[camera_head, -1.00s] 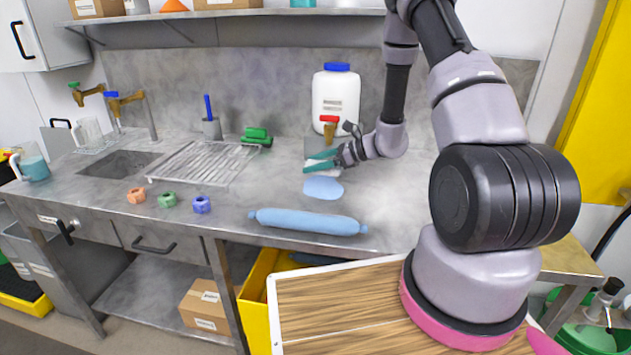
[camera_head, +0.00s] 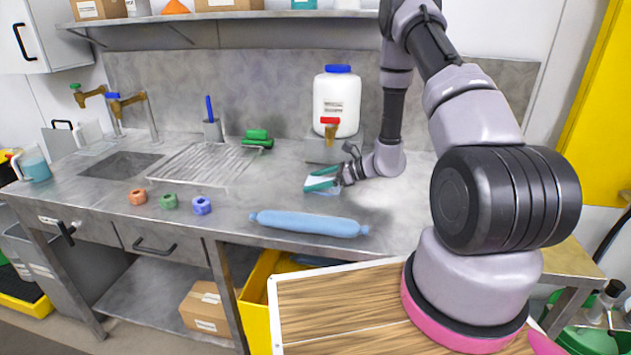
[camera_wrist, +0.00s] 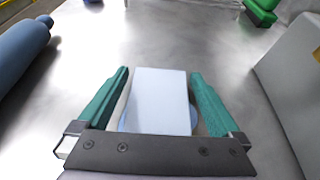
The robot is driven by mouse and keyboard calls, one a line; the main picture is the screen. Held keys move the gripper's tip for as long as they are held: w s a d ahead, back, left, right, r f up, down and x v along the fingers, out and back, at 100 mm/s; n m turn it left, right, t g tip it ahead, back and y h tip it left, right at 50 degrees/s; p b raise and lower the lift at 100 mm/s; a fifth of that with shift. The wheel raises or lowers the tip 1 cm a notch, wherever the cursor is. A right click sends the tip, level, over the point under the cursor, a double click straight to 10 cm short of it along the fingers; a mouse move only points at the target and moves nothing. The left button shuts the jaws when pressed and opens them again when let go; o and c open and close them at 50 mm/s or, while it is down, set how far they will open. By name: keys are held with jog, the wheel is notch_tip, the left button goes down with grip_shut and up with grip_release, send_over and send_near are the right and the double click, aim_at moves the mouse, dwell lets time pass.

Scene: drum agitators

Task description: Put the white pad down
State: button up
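The white pad (camera_wrist: 161,100) lies between the two teal fingers of my gripper (camera_wrist: 158,72) in the wrist view. Narrow gaps show between the pad and each finger, so the gripper looks open around it. The pad appears to lie flat on a pale blue round patch (camera_wrist: 125,121) on the steel worktop (camera_head: 270,180). Whether the pad's underside fully touches the surface is hard to see.
A blue roll-like cylinder (camera_head: 310,223) lies near the worktop's front edge. A white jug (camera_head: 336,100) with a tap stands on a grey block (camera_head: 322,150) behind my gripper. A drying rack (camera_head: 205,163), green object (camera_head: 257,138) and coloured nuts (camera_head: 169,202) lie to the left.

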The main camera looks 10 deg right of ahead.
jog(key=shift+d+r, duration=0.25)
jog(key=v, duration=1.1)
jog(key=shift+s+d, duration=0.15)
jog(key=shift+s, duration=0.05)
jog(key=s+a+r+n+g+h, duration=0.25)
jog(key=s+r+n, duration=0.25)
jog(key=r, duration=0.5)
jog(key=s+a+r+n+g+h, duration=0.1)
jog(key=s+a+r+n+g, duration=0.25)
jog(key=r, duration=0.75)
jog(key=s+d+r+n+t+h, duration=0.4)
jog(key=s+r+n+t+h, duration=0.3)
jog(key=s+r+n, duration=0.3)
jog(key=shift+s+r+t, duration=0.5)
jog(key=shift+s+r, duration=1.65)
jog(key=shift+s, duration=0.4)
jog(key=shift+d, duration=0.1)
